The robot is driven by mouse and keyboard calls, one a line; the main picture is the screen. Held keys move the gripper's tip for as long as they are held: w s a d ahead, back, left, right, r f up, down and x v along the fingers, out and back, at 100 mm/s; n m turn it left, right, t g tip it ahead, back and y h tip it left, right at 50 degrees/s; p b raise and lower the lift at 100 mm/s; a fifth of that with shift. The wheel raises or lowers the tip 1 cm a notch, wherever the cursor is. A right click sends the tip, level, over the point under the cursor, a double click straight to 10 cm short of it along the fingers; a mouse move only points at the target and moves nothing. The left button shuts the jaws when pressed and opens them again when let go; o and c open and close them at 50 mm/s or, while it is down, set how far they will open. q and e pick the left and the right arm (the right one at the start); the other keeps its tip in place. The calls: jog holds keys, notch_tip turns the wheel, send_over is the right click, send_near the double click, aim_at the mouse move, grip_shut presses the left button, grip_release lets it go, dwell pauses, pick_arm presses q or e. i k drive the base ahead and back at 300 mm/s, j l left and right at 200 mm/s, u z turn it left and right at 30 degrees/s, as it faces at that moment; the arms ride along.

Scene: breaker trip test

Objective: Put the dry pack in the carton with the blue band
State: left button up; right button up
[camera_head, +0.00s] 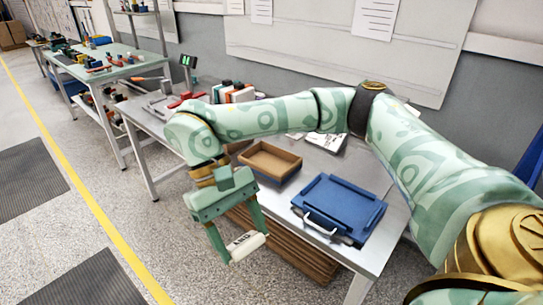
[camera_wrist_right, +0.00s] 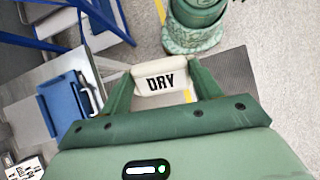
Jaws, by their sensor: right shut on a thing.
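The dry pack (camera_head: 249,245) is a small white pack with black lettering. My right gripper (camera_head: 245,246) is shut on it and holds it in the air in front of the table's front edge. In the right wrist view the dry pack (camera_wrist_right: 160,82) sits between the two green fingers, with "DRY" readable on it. My left gripper is not in view.
A blue case (camera_head: 338,205) with a pale handle lies on the table (camera_head: 375,240) to the right of the brown carton. Brown slats or flattened boards (camera_head: 300,255) are below the tabletop. Red tools (camera_head: 186,99) and upright binders (camera_head: 235,94) stand at the back. Open floor lies left.

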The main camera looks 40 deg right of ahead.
aim_at(277, 169)
jog(key=i+l+z, duration=0.1)
jog(key=i+z, duration=0.15)
jog(key=z, duration=0.15)
jog(key=i+z, duration=0.55)
jog(key=z, duration=0.25)
jog(key=i+u, duration=0.15)
jog(key=u, duration=0.55)
